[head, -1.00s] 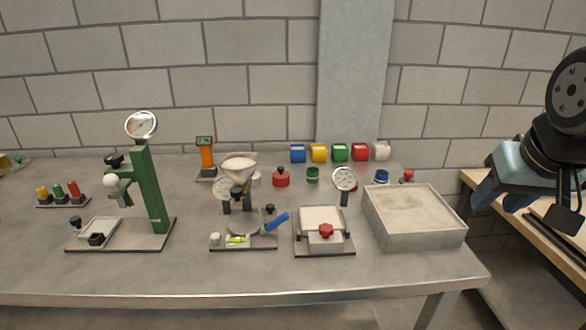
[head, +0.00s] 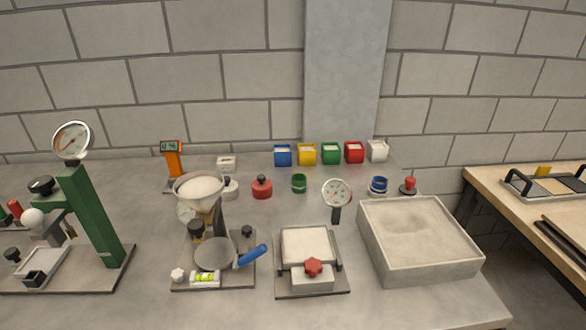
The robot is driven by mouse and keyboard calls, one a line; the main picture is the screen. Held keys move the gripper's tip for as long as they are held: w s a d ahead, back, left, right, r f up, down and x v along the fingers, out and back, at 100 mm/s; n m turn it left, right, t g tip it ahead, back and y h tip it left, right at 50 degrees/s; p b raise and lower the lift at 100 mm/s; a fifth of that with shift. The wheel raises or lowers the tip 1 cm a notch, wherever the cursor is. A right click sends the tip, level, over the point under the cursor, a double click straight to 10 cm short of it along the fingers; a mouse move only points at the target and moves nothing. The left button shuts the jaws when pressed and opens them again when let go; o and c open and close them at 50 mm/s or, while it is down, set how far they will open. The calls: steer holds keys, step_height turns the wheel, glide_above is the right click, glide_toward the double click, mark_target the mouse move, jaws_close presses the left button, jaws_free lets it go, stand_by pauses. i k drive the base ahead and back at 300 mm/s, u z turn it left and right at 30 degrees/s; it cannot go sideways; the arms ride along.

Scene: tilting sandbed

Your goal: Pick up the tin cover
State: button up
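A squat round red piece with a black knob on top (head: 262,187) stands on the bench behind the tilting sandbed; it looks like a tin cover, but I cannot tell if a tin is under it. Just right of it is a small green tin (head: 299,183). A blue tin (head: 379,185) stands further right, behind the sand tray. My gripper and arm are out of view, so nothing of their state shows.
A funnel stand with a blue handle (head: 252,256) and the sandbed with a red knob (head: 313,267) stand in front. A dial gauge (head: 337,193), a sand tray (head: 467,262), a row of coloured bins (head: 331,153) and a green press (head: 92,216) surround the spot.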

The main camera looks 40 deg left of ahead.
mark_target(231, 192)
steer(key=z, duration=0.65)
steer(key=k, duration=1.45)
steer(key=u, duration=2.1)
steer(key=k, duration=0.1)
steer(key=z, duration=0.3)
steer(key=i, duration=1)
steer(key=z, duration=0.35)
